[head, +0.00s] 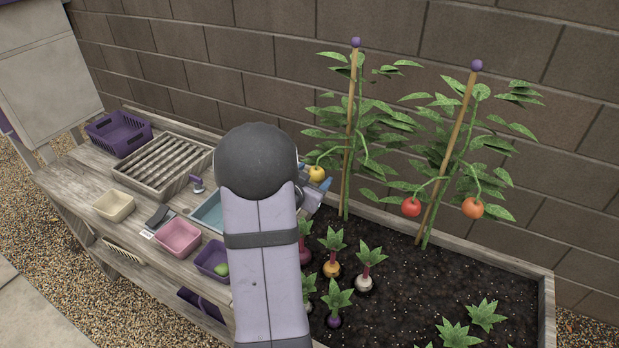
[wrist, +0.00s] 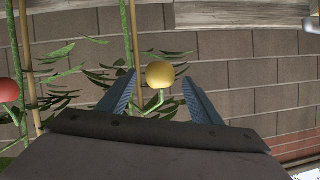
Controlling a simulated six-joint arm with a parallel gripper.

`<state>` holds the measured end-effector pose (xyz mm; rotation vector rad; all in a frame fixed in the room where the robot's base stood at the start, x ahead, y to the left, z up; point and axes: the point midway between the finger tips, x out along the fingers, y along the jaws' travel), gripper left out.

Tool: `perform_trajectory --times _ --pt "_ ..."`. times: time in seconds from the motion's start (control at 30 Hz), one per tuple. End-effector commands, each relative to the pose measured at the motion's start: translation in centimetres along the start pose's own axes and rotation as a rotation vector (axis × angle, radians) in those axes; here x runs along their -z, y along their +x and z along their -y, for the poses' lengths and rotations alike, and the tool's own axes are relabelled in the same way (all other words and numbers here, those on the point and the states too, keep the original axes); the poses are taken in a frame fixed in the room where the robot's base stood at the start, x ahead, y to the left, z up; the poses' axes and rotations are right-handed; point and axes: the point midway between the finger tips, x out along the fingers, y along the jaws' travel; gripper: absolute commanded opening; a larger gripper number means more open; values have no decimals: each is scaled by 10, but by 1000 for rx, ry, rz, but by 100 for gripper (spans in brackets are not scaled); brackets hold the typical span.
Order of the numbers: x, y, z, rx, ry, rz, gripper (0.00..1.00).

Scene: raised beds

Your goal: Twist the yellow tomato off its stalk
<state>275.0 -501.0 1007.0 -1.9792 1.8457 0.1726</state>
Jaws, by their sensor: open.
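The yellow tomato (head: 316,173) hangs from a green stalk on the left tomato plant (head: 350,130). In the wrist view the yellow tomato (wrist: 160,74) shows between the two blue fingertips, with its curved stalk running from it toward the gripper base. My gripper (wrist: 159,83) is open, with a gap on each side of the tomato. In the head view my gripper (head: 318,190) is at the tomato, largely hidden behind my own arm. I cannot tell how deep between the fingers the tomato sits.
A red tomato (head: 411,207) and an orange-red tomato (head: 472,208) hang on the right plant, tied to a stake (head: 447,155). Root vegetables grow in the soil (head: 410,280) below. A brick wall (head: 400,50) stands behind. A bench with bins, including a pink bin (head: 178,237), is at left.

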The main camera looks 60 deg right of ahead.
Motion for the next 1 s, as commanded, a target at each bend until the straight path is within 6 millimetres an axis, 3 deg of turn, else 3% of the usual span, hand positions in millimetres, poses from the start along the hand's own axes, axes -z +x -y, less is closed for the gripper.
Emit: perform_trajectory --times 0.3,0.7,0.77,0.9,0.93,0.97,1.0 --pt "0 30 0 -1 0 2 59" --pt "0 35 0 0 0 1 59" --pt "0 35 0 0 0 1 47" --pt "0 35 0 0 0 1 14" --pt "0 35 0 0 0 1 13" --pt "0 35 0 1 0 1 34" --pt "0 35 0 1 0 1 25"
